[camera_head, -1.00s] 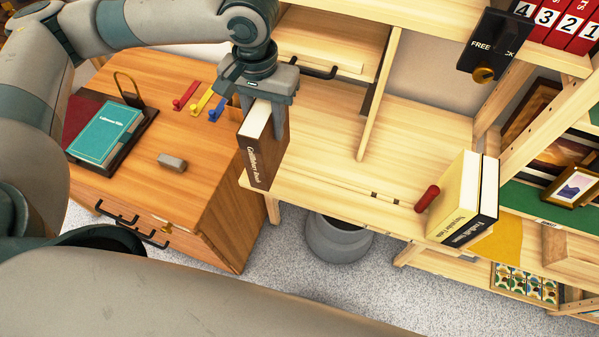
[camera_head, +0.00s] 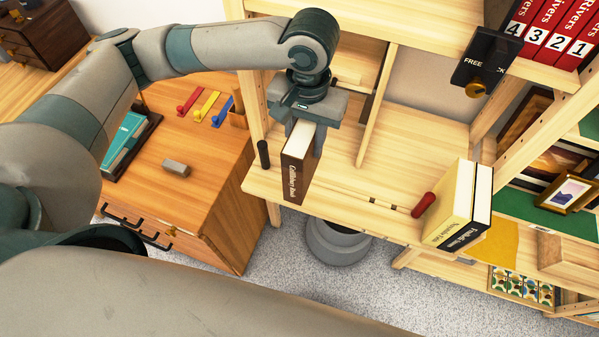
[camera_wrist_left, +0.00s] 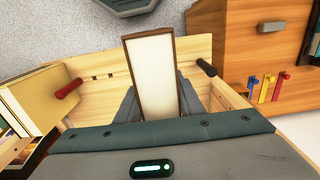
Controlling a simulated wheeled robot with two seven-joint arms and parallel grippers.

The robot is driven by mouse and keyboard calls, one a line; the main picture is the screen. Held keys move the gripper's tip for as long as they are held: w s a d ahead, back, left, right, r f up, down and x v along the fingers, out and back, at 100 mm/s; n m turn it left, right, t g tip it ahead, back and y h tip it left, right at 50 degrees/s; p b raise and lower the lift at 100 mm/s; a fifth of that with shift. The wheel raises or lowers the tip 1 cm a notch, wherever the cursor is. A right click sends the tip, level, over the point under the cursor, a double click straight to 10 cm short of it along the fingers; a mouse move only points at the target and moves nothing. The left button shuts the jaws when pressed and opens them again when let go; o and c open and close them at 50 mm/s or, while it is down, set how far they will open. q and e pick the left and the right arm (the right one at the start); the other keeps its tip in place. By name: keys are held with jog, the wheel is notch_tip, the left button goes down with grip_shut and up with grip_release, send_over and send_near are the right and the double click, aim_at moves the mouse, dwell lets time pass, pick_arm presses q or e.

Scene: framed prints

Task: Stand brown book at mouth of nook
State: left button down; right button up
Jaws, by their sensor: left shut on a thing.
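The brown book (camera_head: 295,176) is upright, spine toward me, at the front left of the light wooden desk. My left gripper (camera_head: 305,128) is shut on it from above. In the left wrist view the book's pale page edge (camera_wrist_left: 155,75) stands between the fingers of my left gripper (camera_wrist_left: 158,104). Whether its bottom touches the desk I cannot tell. The nook (camera_head: 370,75) is likely the shelf space with a thin upright divider (camera_head: 378,105) behind the book. My right gripper does not show.
A dark peg (camera_head: 263,154) stands left of the book. The orange-brown cabinet (camera_head: 215,190) is at left, with a grey block (camera_head: 176,168). A grey bin (camera_head: 338,242) stands below.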

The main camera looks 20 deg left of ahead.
pick_arm(q)
jog(key=s+d+r+p, duration=0.1)
jog(key=d, duration=0.6)
jog(key=shift+s+r+p, duration=0.2)
jog(key=shift+r+p, duration=0.05)
jog(key=shift+p, duration=0.15)
jog(key=w+a+f+p, duration=0.1)
jog(key=w+a+f, duration=0.1)
jog(key=a, duration=0.1)
jog(key=w+a+f+p, duration=0.1)
jog(key=w+a+f, duration=0.1)
jog(key=a, duration=0.1)
jog(key=w+a+f+p, duration=0.1)
jog(key=a+f, duration=0.1)
jog(key=a, duration=0.1)
jog(key=shift+w+a+f, duration=0.1)
jog(key=shift+w+f, duration=0.1)
jog(key=shift+w, duration=0.2)
jog(key=shift+w+a+f, duration=0.25)
jog(key=shift+a+f, duration=0.05)
jog(key=shift+f, duration=0.05)
